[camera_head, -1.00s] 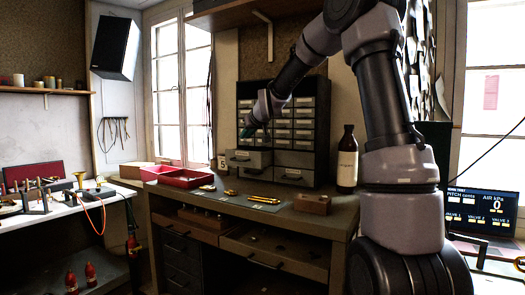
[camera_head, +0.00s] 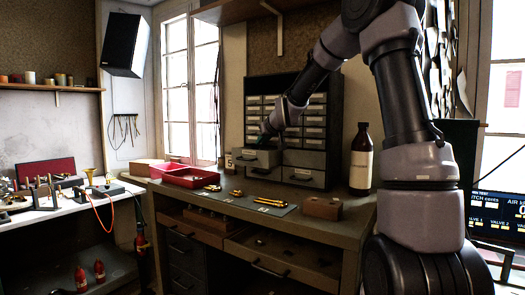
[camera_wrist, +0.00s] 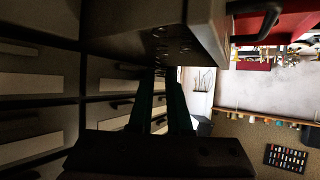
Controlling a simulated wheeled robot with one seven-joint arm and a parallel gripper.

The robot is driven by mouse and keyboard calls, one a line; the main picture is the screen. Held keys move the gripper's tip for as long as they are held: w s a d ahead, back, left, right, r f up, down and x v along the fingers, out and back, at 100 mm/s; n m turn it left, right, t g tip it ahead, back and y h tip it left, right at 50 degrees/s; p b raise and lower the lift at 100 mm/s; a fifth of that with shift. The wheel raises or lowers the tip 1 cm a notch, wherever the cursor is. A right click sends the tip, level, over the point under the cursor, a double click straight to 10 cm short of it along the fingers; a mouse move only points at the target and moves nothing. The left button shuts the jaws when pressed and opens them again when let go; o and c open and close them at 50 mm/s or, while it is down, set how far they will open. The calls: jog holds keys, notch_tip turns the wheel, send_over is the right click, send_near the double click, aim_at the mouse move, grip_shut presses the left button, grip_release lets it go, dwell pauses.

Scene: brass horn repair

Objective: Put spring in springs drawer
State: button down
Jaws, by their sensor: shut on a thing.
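The grey cabinet (camera_head: 333,110) of small labelled drawers stands on the workbench. One lower-left drawer (camera_head: 257,159) is pulled out; in the wrist view the open drawer (camera_wrist: 205,25) spans the top, with several small bits (camera_wrist: 172,42) inside. My gripper (camera_head: 264,138) is just above this drawer, close to the cabinet front. In the wrist view its two dark green fingers (camera_wrist: 161,76) point at the drawer's inside. They are shut on the spring, which is too small and dark to make out.
Red trays (camera_head: 193,178) lie left of the open drawer. A brown bottle (camera_head: 361,160) and a wooden block (camera_head: 321,208) stand to the right. Brass parts lie on a grey mat (camera_head: 283,209) in front. A wide bench drawer (camera_head: 290,252) is open below.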

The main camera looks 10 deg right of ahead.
notch_tip(320, 180, down, 3)
jog(key=shift+r, duration=0.1)
jog(key=shift+f, duration=0.25)
jog(key=shift+w+d+f, duration=0.15)
jog(key=shift+w, duration=0.1)
jog(key=shift+s, duration=0.15)
jog(key=c, duration=0.9)
grip_release()
jog(key=shift+f, duration=0.1)
jog(key=shift+o, duration=0.2)
